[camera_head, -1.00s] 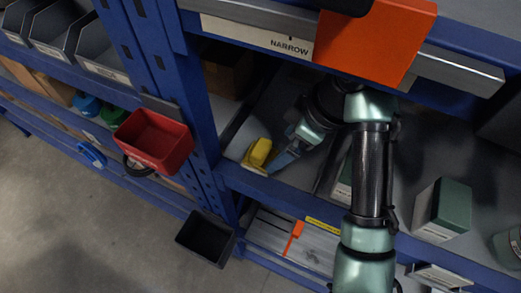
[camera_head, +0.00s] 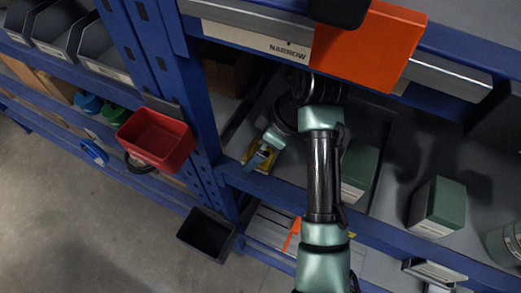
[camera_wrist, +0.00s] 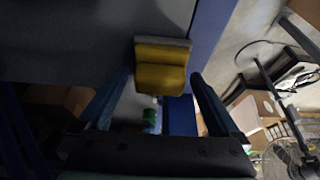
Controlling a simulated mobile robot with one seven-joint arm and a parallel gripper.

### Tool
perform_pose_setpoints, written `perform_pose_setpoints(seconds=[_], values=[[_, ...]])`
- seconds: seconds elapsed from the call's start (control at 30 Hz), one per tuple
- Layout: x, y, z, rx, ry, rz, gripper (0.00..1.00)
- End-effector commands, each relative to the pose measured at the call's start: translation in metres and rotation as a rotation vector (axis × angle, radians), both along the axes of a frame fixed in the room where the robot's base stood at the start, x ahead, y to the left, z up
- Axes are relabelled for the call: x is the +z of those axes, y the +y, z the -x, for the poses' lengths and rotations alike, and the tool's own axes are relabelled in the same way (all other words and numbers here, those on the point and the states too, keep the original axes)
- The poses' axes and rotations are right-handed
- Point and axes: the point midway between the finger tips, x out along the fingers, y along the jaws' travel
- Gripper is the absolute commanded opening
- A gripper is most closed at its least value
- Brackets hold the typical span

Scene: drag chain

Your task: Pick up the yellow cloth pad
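The yellow cloth pad (camera_head: 265,151) lies on the grey middle shelf near its left front corner, beside the blue upright. In the wrist view the folded pad (camera_wrist: 161,78) shows ahead, between the lines of my two fingers. My gripper (camera_wrist: 150,90) is open, with blue fingers spread wider than the pad; they show no contact with it. In the head view my gripper (camera_head: 259,158) is over the pad and partly hides it.
A red bin (camera_head: 156,139) and a black bin (camera_head: 206,237) hang on the rack front. An orange panel (camera_head: 368,47) is on the upper beam above my arm. Green boxes (camera_head: 438,206) stand further right. The blue shelf edge lies close to the pad.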

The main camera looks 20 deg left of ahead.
Motion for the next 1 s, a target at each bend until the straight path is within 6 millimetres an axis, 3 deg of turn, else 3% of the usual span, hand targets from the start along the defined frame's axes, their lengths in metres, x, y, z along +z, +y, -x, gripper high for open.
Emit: perform_pose_setpoints(seconds=[0.07, 0.43, 0.77, 1.0], values=[[0.000, 0.000, 0.000, 0.000, 0.000, 0.000, 0.84], [0.001, 0.000, 0.000, 0.000, 0.000, 0.000, 0.19], [0.003, 0.000, 0.000, 0.001, -0.001, 0.000, 0.19], [0.031, 0.001, -0.002, 0.003, -0.009, -0.001, 0.19]])
